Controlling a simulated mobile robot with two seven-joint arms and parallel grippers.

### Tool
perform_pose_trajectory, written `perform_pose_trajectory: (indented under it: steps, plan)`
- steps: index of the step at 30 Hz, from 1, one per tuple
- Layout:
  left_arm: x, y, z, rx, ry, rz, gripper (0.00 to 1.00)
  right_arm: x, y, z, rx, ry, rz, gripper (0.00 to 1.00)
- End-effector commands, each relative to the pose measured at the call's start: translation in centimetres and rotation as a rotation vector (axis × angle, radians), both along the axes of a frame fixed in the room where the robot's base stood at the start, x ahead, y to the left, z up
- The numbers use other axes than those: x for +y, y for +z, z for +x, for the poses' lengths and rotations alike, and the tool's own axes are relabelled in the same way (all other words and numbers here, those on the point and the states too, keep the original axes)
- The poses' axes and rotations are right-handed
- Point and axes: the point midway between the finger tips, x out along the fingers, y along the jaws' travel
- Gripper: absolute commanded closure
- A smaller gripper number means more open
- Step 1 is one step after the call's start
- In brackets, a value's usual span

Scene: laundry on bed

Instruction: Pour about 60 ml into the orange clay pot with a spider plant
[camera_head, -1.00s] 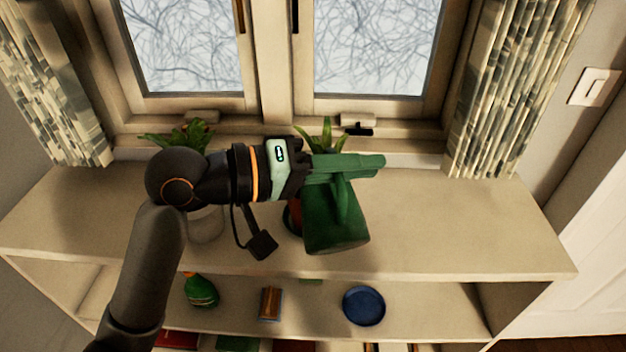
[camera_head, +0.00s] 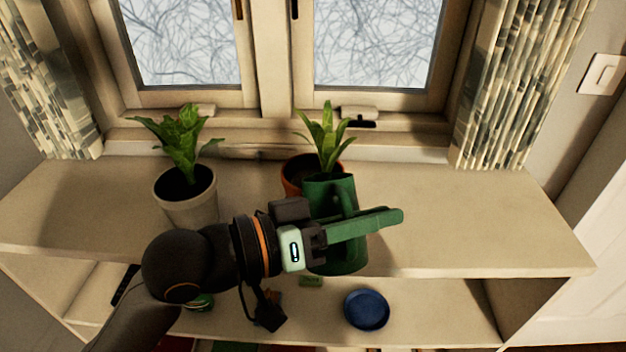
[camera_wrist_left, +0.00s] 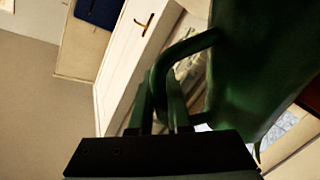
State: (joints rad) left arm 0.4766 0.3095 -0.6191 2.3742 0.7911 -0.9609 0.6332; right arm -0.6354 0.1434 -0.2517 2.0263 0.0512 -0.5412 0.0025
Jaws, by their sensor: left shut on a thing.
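The orange clay pot (camera_head: 293,176) with the spider plant (camera_head: 325,138) stands at the back of the shelf top, below the window. Its front right is hidden by a dark green watering can (camera_head: 338,258). My left gripper (camera_head: 385,219) is shut on the can's handle and holds the can nearly upright in front of the pot. In the left wrist view, my gripper (camera_wrist_left: 163,108) grips the looped handle, and the can's body (camera_wrist_left: 250,60) fills the right side. I cannot see the water level. My right gripper is not in view.
A pale pot (camera_head: 188,203) with a leafy plant stands left of the orange pot. A blue bowl (camera_head: 366,309) sits on the lower shelf. The shelf top (camera_head: 480,225) is clear on the right. The window frame and curtains bound the back.

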Motion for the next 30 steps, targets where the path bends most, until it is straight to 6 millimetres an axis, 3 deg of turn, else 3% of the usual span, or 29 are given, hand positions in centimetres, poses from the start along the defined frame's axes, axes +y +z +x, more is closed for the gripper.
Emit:
perform_pose_trajectory:
  steps: [9, 30]
  plan:
    - [-0.4, -1.7, -1.6, -0.123, -0.001, 0.032, 1.00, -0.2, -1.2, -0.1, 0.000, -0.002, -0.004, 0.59]
    - [-0.4, -1.7, -1.6, -0.127, 0.000, 0.033, 1.00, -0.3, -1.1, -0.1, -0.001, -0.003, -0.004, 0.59]
